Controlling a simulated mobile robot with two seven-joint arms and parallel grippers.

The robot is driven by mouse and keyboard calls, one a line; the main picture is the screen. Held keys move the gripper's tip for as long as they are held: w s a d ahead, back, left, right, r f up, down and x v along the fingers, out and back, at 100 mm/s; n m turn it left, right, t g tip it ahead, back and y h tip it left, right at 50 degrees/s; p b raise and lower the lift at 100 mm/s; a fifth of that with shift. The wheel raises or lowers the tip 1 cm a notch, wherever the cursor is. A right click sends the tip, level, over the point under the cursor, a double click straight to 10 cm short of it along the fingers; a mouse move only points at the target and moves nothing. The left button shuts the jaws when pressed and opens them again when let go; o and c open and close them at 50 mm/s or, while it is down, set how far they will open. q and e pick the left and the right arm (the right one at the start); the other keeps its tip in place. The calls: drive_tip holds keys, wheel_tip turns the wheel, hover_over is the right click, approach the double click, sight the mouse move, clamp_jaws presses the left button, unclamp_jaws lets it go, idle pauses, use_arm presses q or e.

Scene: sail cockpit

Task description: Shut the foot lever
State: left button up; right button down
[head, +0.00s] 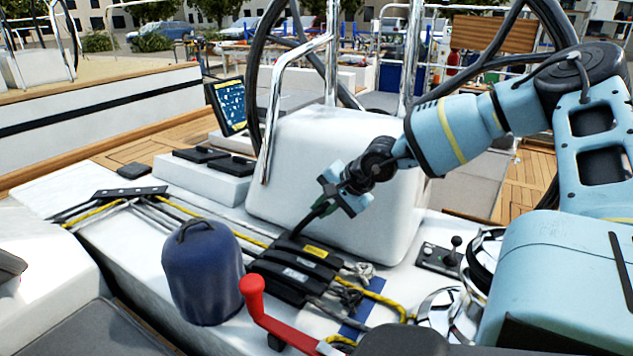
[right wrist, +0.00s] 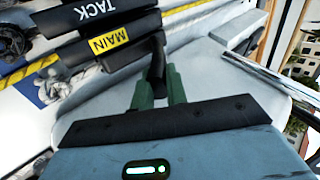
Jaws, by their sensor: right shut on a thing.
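A bank of black clutch levers (head: 290,268) sits on the white cockpit deck in the middle of the head view. In the right wrist view, two closed levers carry the labels MAIN (right wrist: 108,44) and TACK (right wrist: 97,10). A raised black lever (head: 306,219) stands up beside the yellow-labelled one; it also shows in the right wrist view (right wrist: 157,58). No label is readable on it, so I cannot confirm that it is the foot lever. My right gripper (head: 331,203) is shut on this raised lever, its green fingertips (right wrist: 159,88) on either side. My left gripper is out of view.
A blue covered winch (head: 203,275) and a red handle (head: 262,310) stand in front of the bank. A white pedestal (head: 325,165) rises close behind the gripper. A small control panel (head: 440,257) and a chrome winch (head: 440,308) lie to the right. Ropes (head: 385,298) run beside the bank.

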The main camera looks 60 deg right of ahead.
drive_tip(key=shift+s+f+t+b, duration=0.3)
drive_tip(key=shift+s+f+t, duration=0.1)
drive_tip(key=shift+s+t, duration=0.1)
drive_tip(key=shift+s+d, duration=0.1)
drive_tip(key=c, duration=1.4)
unclamp_jaws()
